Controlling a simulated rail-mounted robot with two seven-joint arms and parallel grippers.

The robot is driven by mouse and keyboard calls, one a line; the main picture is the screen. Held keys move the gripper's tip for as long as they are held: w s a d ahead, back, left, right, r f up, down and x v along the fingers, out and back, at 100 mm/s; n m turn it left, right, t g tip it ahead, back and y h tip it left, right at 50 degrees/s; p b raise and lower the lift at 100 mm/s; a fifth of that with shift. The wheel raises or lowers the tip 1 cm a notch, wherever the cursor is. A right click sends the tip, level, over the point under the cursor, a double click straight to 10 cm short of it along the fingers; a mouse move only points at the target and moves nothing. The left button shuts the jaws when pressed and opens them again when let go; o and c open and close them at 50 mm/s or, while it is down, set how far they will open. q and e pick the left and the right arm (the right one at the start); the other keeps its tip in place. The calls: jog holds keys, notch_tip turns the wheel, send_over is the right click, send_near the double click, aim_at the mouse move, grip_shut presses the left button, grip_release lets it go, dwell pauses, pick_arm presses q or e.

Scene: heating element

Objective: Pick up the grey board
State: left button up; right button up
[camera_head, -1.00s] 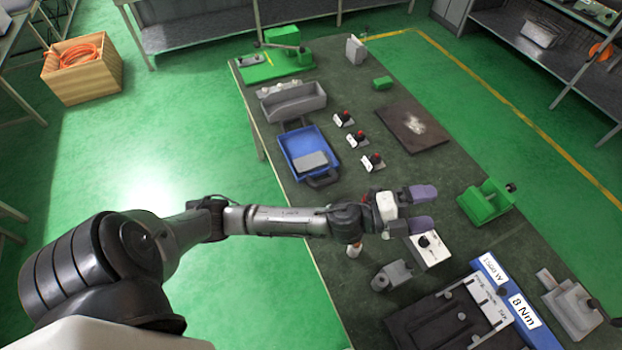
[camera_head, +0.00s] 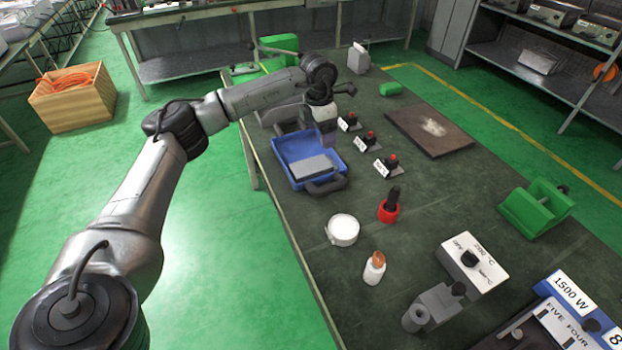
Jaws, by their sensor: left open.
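A light grey rectangular board (camera_head: 313,167) lies in the blue tray (camera_head: 281,158), toward its near side. My left arm reaches over from the left. My left gripper (camera_head: 327,136) is open and points down at the far right corner of the blue tray, beyond the grey board and apart from it in the picture. Its fingers overlap in this view, and its height above the tray is hard to tell. My right gripper is not in view.
Small switch blocks (camera_head: 371,140) stand right of the tray. A dark board with a pale stain (camera_head: 410,128) lies farther right. A white round tin (camera_head: 342,230), a red-based item (camera_head: 389,207) and a small bottle (camera_head: 374,268) stand nearer. A green fixture (camera_head: 537,207) is at right.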

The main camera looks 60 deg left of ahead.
pick_arm(q)
jog(key=s+a, duration=0.1)
jog(key=a, duration=0.2)
jog(key=b, duration=0.3)
send_over(311, 165)
jog(key=shift+n+g+y, duration=0.3)
notch_tip(311, 165, down, 7)
jog(key=shift+s+d+f, duration=0.1)
jog(key=shift+f, duration=0.7)
notch_tip(311, 165, down, 5)
jog(key=shift+b, duration=1.25)
jog(key=shift+c, duration=0.6)
jog(key=shift+r, duration=0.1)
jog(key=c, duration=0.6)
